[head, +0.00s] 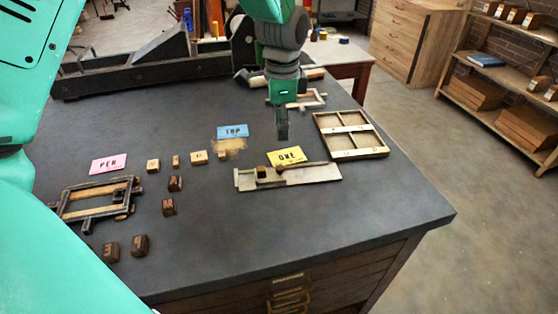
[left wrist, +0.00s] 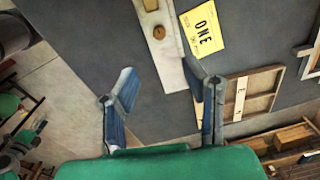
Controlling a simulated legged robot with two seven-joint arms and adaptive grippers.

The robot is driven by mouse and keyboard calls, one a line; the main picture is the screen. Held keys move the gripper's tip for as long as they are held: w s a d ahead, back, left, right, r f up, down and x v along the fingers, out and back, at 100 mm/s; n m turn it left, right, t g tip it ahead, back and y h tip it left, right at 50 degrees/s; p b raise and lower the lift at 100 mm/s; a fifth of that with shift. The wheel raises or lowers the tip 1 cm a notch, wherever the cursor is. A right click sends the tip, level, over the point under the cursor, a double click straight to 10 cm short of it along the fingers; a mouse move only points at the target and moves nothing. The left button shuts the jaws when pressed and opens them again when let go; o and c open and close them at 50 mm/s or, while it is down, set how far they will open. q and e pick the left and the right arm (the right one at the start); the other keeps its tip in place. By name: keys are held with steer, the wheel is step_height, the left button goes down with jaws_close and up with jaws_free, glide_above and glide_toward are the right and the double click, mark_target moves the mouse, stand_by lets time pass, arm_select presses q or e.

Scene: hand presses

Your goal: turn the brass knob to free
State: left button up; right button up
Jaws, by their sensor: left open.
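A pale metal composing stick (head: 310,175) lies flat on the dark table, in front of the yellow ONE card (head: 286,156). It also shows at the top of the left wrist view (left wrist: 170,65). The round brass knob (left wrist: 159,33) sits on its face there. In the head view the knob is too small to make out surely beside a dark block (head: 262,172). My left gripper (head: 282,132) points down above the table, behind the stick. In the left wrist view its fingers (left wrist: 164,90) are wide apart and empty, clear of the knob. My right gripper is not in view.
A wooden compartment tray (head: 350,154) lies right of the stick. Blue TOP and pink PEN cards (head: 109,164) and several small type blocks (head: 168,206) lie left. A dark frame (head: 95,202) lies at far left. A hand press (head: 150,66) stands behind.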

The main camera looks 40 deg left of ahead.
mark_target(281, 167)
arm_select(q)
step_height(281, 167, down, 13)
steer(key=shift+w+r, duration=0.1)
steer(key=shift+a, duration=0.15)
steer(key=shift+a, duration=0.15)
steer(key=shift+c, duration=0.3)
jaws_close()
